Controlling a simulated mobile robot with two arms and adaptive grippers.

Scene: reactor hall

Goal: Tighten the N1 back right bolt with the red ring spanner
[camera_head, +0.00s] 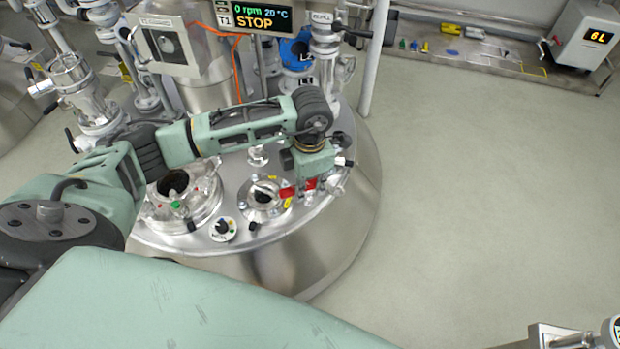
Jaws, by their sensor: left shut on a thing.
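My left gripper (312,182) is over the right part of the reactor lid (240,238), pointing down. It is shut on the red ring spanner (287,192), whose red part sticks out to the left of the fingers. The spanner's end is at the right side of a small round flanged nozzle (264,198) with bolts and yellow marks. I cannot read a label on this nozzle. The gripper partly hides its back right side, so I cannot tell whether the ring sits around a bolt. My right gripper is not in view.
A larger open port (174,186) lies left of the nozzle, with a round dial (223,229) in front. A blue valve (296,52), pipes and a display reading STOP (254,16) stand behind.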

